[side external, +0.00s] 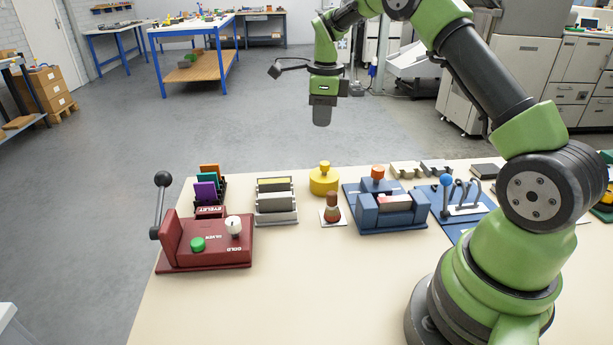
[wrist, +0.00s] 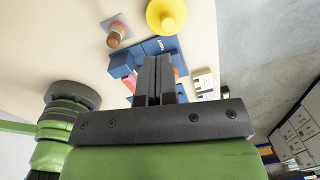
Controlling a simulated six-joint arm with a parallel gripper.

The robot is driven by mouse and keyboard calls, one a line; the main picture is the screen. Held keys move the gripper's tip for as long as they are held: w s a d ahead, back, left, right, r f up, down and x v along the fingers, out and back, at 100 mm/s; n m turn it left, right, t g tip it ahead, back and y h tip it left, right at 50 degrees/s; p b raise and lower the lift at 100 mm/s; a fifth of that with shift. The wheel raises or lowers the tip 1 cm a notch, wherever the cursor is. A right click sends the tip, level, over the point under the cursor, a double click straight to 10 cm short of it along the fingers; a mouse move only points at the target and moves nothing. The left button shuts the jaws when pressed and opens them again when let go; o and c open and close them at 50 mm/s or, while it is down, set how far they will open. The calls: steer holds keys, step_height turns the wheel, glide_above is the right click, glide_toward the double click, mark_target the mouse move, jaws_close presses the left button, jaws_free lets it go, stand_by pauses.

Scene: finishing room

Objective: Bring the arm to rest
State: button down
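My gripper (side external: 322,120) hangs in the air at the top middle of the side view, pointing down. It is well above the height of the table (side external: 290,300) and beyond its far edge. In the wrist view the two dark fingers of my gripper (wrist: 154,62) are together, with nothing seen held between them. They hide part of a blue device (wrist: 163,45) below.
On the table stand a maroon press (side external: 205,247) with a lever, a grey roller unit (side external: 276,200), a yellow weight (side external: 323,180), a small stacked stamp (side external: 332,208), a blue device (side external: 392,213) and a blue board with hooks (side external: 460,208). The table's front middle is clear.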

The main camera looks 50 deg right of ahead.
steer(key=s+a+r+n+t, duration=0.3)
steer(key=s+a+r+n, duration=0.5)
steer(key=a+r+n, duration=0.5)
steer(key=s+a+n+t+y, duration=0.1)
steer(key=s+a+n, duration=0.1)
steer(key=s+n, duration=0.4)
steer(key=s+a+n+t+y, duration=0.1)
steer(key=s+a+n+t, duration=0.1)
steer(key=s+n, duration=0.4)
steer(key=s+a, duration=0.1)
steer(key=s, duration=0.2)
steer(key=shift+s+a+r+t, duration=0.25)
steer(key=shift+s+r+t, duration=0.05)
steer(key=shift+s+r, duration=0.1)
steer(key=c, duration=1.8)
jaws_free()
steer(key=shift+c, duration=0.2)
